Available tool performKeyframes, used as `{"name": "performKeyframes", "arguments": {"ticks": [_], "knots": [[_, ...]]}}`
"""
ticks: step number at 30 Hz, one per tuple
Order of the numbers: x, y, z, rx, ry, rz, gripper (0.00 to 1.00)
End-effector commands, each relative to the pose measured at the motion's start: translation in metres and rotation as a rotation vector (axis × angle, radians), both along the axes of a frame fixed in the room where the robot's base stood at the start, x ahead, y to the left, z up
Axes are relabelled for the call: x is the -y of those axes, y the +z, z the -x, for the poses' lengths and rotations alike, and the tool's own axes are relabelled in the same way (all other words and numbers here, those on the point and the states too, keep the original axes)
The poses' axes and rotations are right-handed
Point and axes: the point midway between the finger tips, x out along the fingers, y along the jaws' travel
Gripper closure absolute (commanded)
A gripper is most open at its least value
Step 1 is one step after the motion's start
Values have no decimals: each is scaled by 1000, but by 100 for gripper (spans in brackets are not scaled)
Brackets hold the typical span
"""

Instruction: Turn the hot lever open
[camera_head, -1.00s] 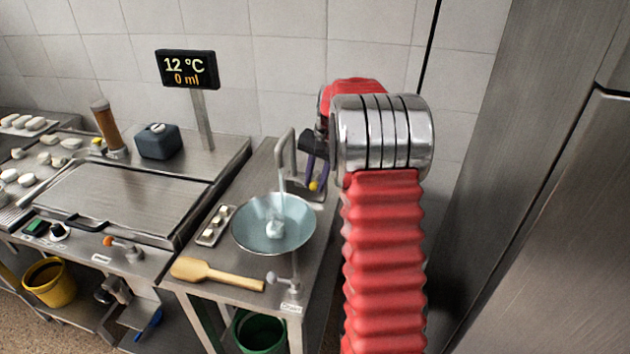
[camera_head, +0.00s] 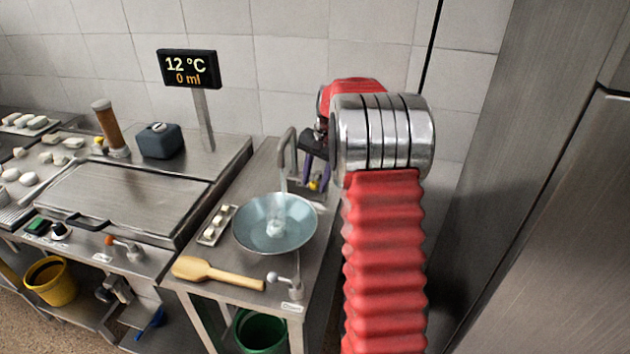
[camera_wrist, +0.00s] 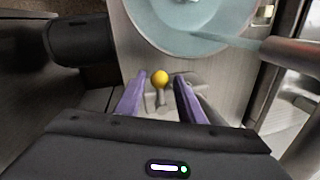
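A lever with a yellow ball knob (camera_wrist: 160,78) shows in the wrist view; in the head view the knob (camera_head: 313,185) is small, at the back right of the sink counter. I cannot read any hot marking on it. My gripper (camera_wrist: 161,92) is open, its two purple fingers on either side of the lever, apart from the knob as far as I can see. In the head view my gripper (camera_head: 312,172) is partly hidden by my arm. The tap (camera_head: 289,146) sends a pale stream into the blue-grey bowl (camera_head: 255,238). The display (camera_head: 188,69) reads 12 °C, 0 ml.
A grey-knobbed lever (camera_head: 285,280) and an orange-knobbed lever (camera_head: 125,246) sit on the counter fronts. A steel cabinet (camera_head: 560,210) stands close on the right.

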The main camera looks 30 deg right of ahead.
Motion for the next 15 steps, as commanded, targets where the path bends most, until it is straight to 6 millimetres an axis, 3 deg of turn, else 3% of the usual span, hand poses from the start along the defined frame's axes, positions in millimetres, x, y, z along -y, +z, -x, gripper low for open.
{"name": "performKeyframes", "arguments": {"ticks": [15], "knots": [[2, 10, 1, 2, 0, 1, 59]]}}
